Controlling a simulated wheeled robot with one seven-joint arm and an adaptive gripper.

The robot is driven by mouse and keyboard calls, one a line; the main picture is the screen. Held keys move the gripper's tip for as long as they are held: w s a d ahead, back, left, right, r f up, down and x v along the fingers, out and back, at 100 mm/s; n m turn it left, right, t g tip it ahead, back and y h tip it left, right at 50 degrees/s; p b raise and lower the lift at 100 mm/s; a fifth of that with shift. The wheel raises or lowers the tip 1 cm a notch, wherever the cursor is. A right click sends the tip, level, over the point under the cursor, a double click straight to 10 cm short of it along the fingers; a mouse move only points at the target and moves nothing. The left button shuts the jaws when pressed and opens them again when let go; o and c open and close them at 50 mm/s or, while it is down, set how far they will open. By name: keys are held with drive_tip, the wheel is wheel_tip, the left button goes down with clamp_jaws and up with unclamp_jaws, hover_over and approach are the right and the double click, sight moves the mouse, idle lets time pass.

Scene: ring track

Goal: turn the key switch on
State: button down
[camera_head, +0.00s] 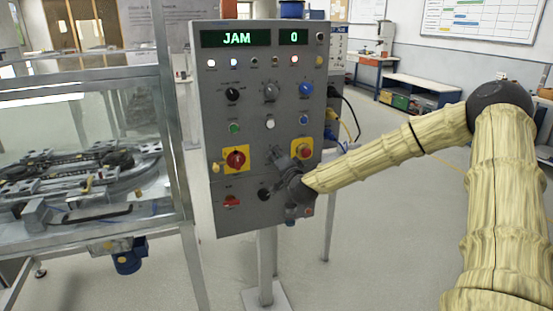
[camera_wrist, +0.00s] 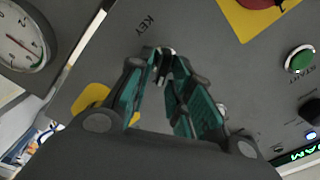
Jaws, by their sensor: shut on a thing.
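The grey control panel (camera_head: 212,105) stands upright in the middle of the head view, with a lit display reading JAM. My gripper (camera_head: 276,155) reaches its lower middle from the right, between two yellow-backed controls. In the wrist view, the teal fingers of my gripper (camera_wrist: 164,58) converge beside the printed KEY label. They are shut on the small dark and silver key of the key switch (camera_wrist: 162,66). The fingertips cover much of the key, so its angle is hard to read. In the head view my gripper hides the switch.
A red knob on a yellow plate (camera_head: 235,160) is left of my gripper, and a second red control (camera_head: 304,151) is close on its right. A green button (camera_wrist: 300,60) shows in the wrist view. The glass-walled ring track machine (camera_head: 80,150) stands left.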

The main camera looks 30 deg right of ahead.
drive_tip(key=shift+d, duration=0.1)
drive_tip(key=c, duration=1.6)
unclamp_jaws()
drive_tip(key=shift+d, duration=0.1)
drive_tip(key=v, duration=1.2)
drive_tip(key=s+a+f+n+g+y+p, duration=0.15)
drive_tip(key=s+a+f+n+g, duration=0.35)
drive_tip(key=a+f, duration=0.6)
drive_tip(key=s+a+f+n+g+y+p, duration=0.1)
drive_tip(key=s+a+f+n+g+y, duration=0.4)
drive_tip(key=f, duration=1)
drive_tip(key=s+a+f+n+g+p, duration=0.1)
drive_tip(key=s+f, duration=0.4)
drive_tip(key=s, duration=0.5)
drive_tip(key=s+a+f+n+g+h, duration=0.1)
drive_tip(key=s+a+f+g, duration=0.3)
drive_tip(key=s, duration=0.7)
drive_tip(key=s+a+f+n+g+h+p, duration=0.1)
drive_tip(key=s+a+f+n+g, duration=0.1)
drive_tip(key=s+a+f, duration=0.4)
drive_tip(key=s, duration=0.4)
drive_tip(key=shift+f+g+p, duration=0.25)
drive_tip(key=shift+g+p, duration=0.05)
drive_tip(key=shift+p, duration=0.05)
